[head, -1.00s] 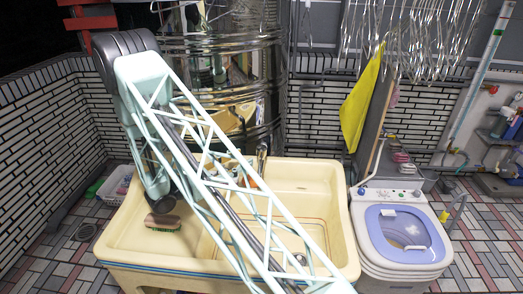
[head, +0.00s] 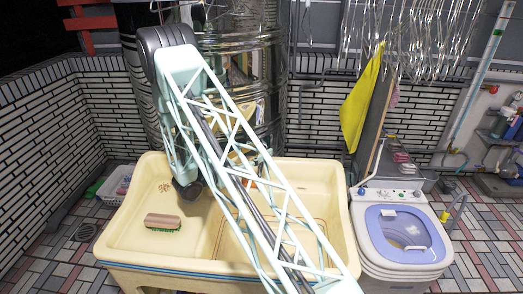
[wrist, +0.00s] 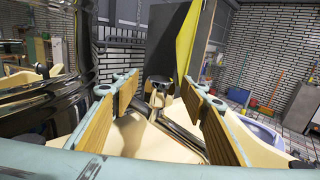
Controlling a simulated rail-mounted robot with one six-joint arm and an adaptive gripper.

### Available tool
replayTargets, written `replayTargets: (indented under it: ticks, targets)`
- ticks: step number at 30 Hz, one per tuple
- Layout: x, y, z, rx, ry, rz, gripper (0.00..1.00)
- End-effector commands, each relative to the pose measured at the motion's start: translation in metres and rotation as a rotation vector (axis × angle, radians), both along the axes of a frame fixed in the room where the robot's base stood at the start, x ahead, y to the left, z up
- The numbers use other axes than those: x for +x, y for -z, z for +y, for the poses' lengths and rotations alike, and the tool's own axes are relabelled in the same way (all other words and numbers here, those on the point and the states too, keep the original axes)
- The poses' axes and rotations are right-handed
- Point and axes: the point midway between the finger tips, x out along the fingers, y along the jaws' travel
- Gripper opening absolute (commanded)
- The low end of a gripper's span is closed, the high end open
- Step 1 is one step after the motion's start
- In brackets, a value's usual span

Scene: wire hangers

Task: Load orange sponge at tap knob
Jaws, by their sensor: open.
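A small orange patch, possibly the orange sponge (head: 250,183), shows behind the lattice of my arm near the back of the cream sink (head: 335,185). My arm covers most of it. The tap and its knob are not clearly visible in the head view. My gripper (wrist: 160,84) is open and empty, its two pad-lined fingers spread apart in the wrist view. A small dark fitting (wrist: 158,79) shows between and beyond the fingertips; I cannot tell whether it is the tap. In the head view, my wrist hangs over the back of the left basin.
A brush (head: 163,221) with green bristles lies in the left basin. A shiny metal tank (head: 268,100) stands behind the sink. A washing machine (head: 402,240) stands to the right, below a yellow cloth (head: 360,103). A white basket (head: 116,184) is at the left.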

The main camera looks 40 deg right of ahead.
Motion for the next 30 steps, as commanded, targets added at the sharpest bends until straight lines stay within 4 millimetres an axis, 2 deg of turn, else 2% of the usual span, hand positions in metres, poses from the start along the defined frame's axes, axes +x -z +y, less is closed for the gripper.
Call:
replayTargets:
  ticks: [6,16,24,30]
  targets:
    - [-0.0008,0.0,-0.0085,0.0,0.001,0.0,0.4]
    - [-0.0005,-0.0001,-0.0092,0.0,0.001,0.0,0.4]
    - [-0.0005,-0.0001,-0.0091,0.0,0.001,0.0,0.16]
    - [-0.0007,0.0,-0.0092,0.0,-0.007,0.0,0.16]
